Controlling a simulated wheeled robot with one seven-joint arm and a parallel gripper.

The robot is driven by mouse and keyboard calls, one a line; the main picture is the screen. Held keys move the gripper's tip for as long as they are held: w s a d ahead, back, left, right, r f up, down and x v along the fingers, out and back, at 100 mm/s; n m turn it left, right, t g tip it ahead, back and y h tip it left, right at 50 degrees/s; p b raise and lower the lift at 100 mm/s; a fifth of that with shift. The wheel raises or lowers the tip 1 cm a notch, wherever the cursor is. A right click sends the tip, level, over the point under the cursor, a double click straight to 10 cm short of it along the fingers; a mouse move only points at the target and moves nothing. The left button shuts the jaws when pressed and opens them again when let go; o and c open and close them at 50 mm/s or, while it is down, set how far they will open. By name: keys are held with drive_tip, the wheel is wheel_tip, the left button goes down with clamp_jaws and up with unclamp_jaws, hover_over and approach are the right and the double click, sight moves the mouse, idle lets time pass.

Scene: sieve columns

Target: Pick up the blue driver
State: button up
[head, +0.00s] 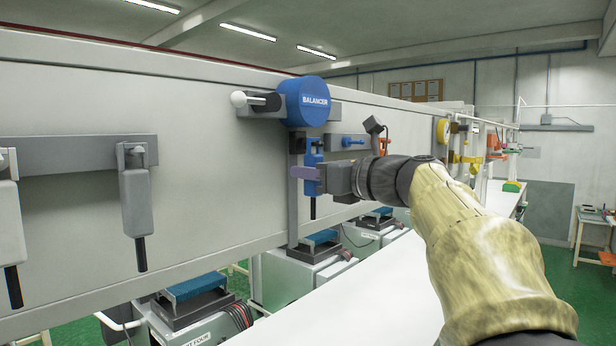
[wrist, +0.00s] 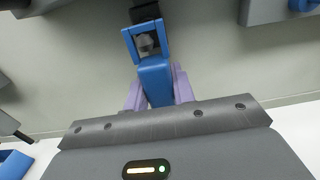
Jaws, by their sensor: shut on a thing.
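The blue driver (head: 313,155) hangs upright at the grey wall panel, below the round blue balancer, with a dark bit pointing down. In the wrist view the blue driver (wrist: 155,80) has a square blue loop at its top, with a grey hook-like part inside the loop. I cannot tell whether the loop bears on it. My gripper (head: 306,173) has purple fingers, one on each side of the driver's body. It is shut on the driver, also in the wrist view (wrist: 158,90). The fingers and wrist hide part of the driver in the head view.
The blue balancer (head: 307,101) juts out above the driver. Grey drivers (head: 135,205) hang on a rail at the left. A small blue part (head: 353,142) sits on the rail to the right. A long white bench (head: 345,310) runs below my arm.

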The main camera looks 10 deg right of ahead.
drive_tip(key=shift+d, duration=0.25)
drive_tip(key=shift+r+b, duration=0.1)
drive_tip(key=shift+b, duration=0.2)
drive_tip(key=shift+a+r, duration=0.1)
drive_tip(key=shift+r, duration=0.05)
drive_tip(key=b+v, duration=0.5)
drive_tip(key=v, duration=1.3)
